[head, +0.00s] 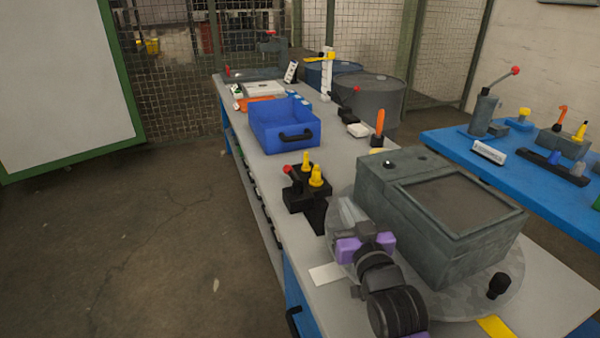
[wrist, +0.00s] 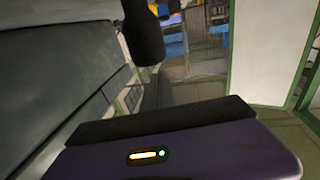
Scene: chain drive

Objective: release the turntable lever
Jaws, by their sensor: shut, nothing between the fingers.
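The turntable (head: 514,262) is a round grey disc on the bench, carrying a large grey-green box (head: 395,215) with a recessed top. A black knob (head: 499,285) stands at its front right; I cannot tell whether it is the lever. My gripper (head: 366,244), purple and black, is at the near left side of the box, across the disc from that knob. It is shut and empty; its fingertips are hard to make out. In the wrist view, my purple gripper body (wrist: 180,155) fills the bottom, and a dark rounded cylinder (wrist: 143,35) hangs in from the top.
A black block with yellow knobs (head: 305,190) stands just beyond the turntable. A blue bin (head: 285,125) sits farther back. An orange handle (head: 380,123) rises behind the box. A blue table (head: 450,142) is at right. The floor at left is clear.

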